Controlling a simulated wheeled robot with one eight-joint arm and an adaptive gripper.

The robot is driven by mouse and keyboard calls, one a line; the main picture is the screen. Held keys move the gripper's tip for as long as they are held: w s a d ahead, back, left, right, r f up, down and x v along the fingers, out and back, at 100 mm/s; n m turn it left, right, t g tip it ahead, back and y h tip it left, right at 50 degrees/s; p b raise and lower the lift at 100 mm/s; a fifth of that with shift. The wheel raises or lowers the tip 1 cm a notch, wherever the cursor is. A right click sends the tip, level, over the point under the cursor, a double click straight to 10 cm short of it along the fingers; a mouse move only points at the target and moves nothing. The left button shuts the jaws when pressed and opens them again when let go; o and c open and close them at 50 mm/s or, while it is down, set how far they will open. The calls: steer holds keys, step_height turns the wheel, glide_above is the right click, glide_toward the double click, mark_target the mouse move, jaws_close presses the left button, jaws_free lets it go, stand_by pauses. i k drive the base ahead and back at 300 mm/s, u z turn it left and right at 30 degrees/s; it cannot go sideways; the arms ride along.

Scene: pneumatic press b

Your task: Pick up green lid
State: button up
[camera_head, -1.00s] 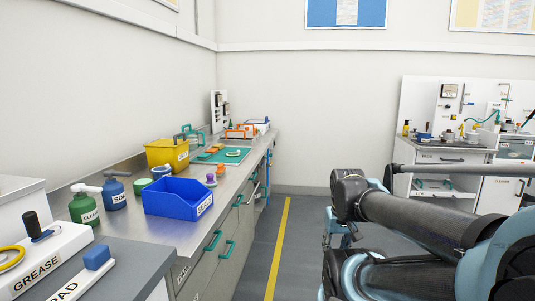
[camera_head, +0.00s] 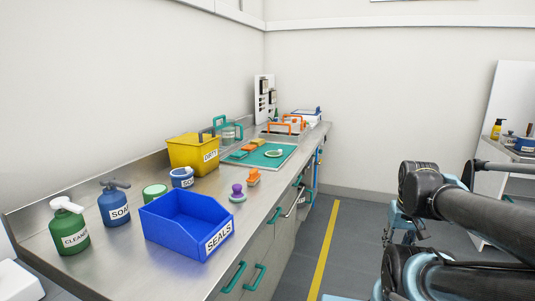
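A round green lid-like piece (camera_head: 155,192) sits on the steel bench behind the blue SEALS bin (camera_head: 187,223); the bin hides its lower part, so I cannot tell whether it is a loose lid or the top of a jar. A small blue labelled pot (camera_head: 182,177) stands close to its right. A pale green ring-shaped piece (camera_head: 274,153) lies on the green mat (camera_head: 258,155) farther back. My arm's dark links are at the right, over the floor and well away from the bench. My gripper cannot be made out.
A green CLEANER bottle (camera_head: 69,230) and a blue SOAP bottle (camera_head: 114,204) stand left of the green piece. A yellow bin (camera_head: 193,153) is behind it. A purple-knobbed piece (camera_head: 237,193) and an orange piece (camera_head: 253,178) stand right.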

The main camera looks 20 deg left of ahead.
mark_target(271, 154)
steer(key=u, duration=0.45)
steer(key=i, duration=0.95)
steer(key=u, duration=0.55)
